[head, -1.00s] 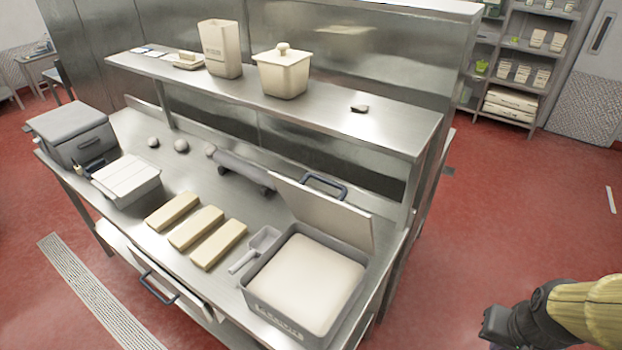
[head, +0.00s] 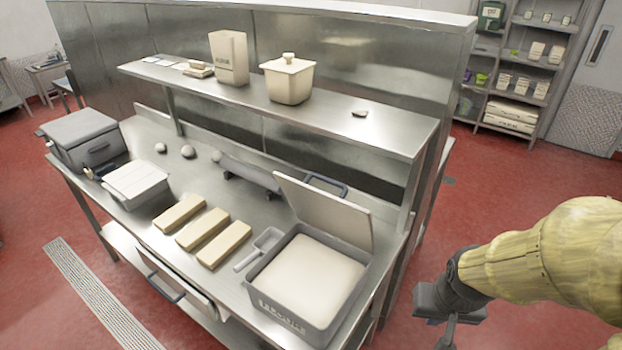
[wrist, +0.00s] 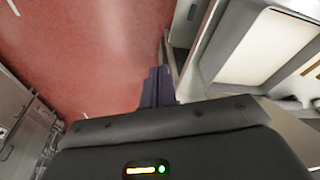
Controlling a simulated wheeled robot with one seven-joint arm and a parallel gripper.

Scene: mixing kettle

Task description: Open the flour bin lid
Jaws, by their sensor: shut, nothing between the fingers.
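The flour bin (head: 267,308) is a grey rectangular bin at the right front of the steel table, filled with pale flour (head: 308,276). Its lid (head: 325,213) stands raised and tilted back along the bin's rear edge. A dark blue handle (head: 327,185) shows behind the lid's top. My gripper (head: 446,338) is to the right of the bin, beyond the table's edge, apart from bin and lid. In the wrist view its dark fingers (wrist: 158,88) are together and empty, pointing over red floor, with the open bin (wrist: 222,45) at the right.
A scoop (head: 259,249) and several dough blocks (head: 203,229) lie left of the bin. A steel shelf (head: 335,122) above the table's rear holds a lidded crock (head: 289,80) and a carton (head: 229,58). The floor (head: 530,170) right of the table is clear.

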